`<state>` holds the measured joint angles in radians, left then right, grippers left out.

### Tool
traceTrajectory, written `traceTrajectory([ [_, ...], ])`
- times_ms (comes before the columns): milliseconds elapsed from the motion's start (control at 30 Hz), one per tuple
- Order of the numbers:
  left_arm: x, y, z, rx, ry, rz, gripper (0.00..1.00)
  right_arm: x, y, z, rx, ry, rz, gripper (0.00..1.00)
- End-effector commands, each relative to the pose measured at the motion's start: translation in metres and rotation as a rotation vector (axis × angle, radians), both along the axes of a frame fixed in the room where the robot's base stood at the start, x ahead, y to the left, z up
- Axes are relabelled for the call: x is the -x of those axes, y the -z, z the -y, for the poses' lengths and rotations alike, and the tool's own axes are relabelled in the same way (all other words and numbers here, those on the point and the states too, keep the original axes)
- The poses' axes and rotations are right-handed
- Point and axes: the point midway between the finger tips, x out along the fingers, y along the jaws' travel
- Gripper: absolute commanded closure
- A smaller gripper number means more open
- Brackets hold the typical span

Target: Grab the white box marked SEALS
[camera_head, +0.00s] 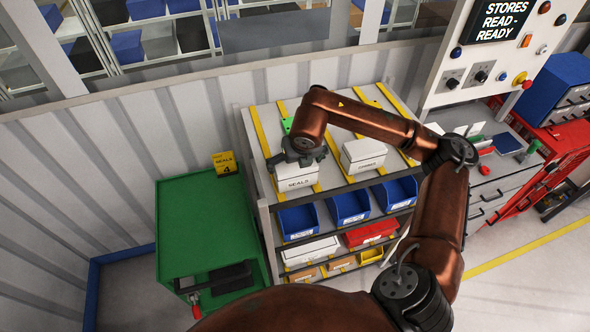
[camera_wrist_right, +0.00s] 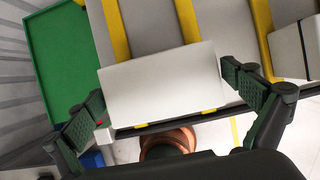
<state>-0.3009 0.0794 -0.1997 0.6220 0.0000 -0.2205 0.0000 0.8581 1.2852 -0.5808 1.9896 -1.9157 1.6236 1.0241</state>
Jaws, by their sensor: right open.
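The white box marked SEALS (camera_head: 296,183) sits at the left front of the rack's top shelf, its label facing front. My right gripper (camera_head: 298,157) is directly over it and hides part of its top. In the right wrist view the plain white lid of the box (camera_wrist_right: 160,85) lies between the two fingers of my right gripper (camera_wrist_right: 166,98). The fingers are spread, one near each short end; I cannot tell whether either touches the box. My left gripper is not in view.
A second white box (camera_head: 364,155) stands to the right on the same shelf. Blue bins (camera_head: 348,207) and a red bin (camera_head: 370,233) fill lower shelves. A green cart (camera_head: 200,217) stands left of the rack, its top mostly clear, with a yellow SEALS 4 sign (camera_head: 225,164).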

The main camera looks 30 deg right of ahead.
Motion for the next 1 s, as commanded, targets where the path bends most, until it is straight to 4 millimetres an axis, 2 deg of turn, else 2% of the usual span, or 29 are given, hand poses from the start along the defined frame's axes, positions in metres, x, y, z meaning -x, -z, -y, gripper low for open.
traceTrajectory([
  [167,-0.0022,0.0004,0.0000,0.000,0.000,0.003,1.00,0.0000,0.0007,-0.0001,0.000,0.000,0.000,0.00],
  [833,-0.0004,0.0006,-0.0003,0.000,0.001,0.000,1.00,0.0002,0.0002,0.0001,0.000,0.000,0.000,0.45],
  [1000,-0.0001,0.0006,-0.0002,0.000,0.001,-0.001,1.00,-0.0002,-0.0007,0.0000,0.000,0.000,0.002,0.46],
])
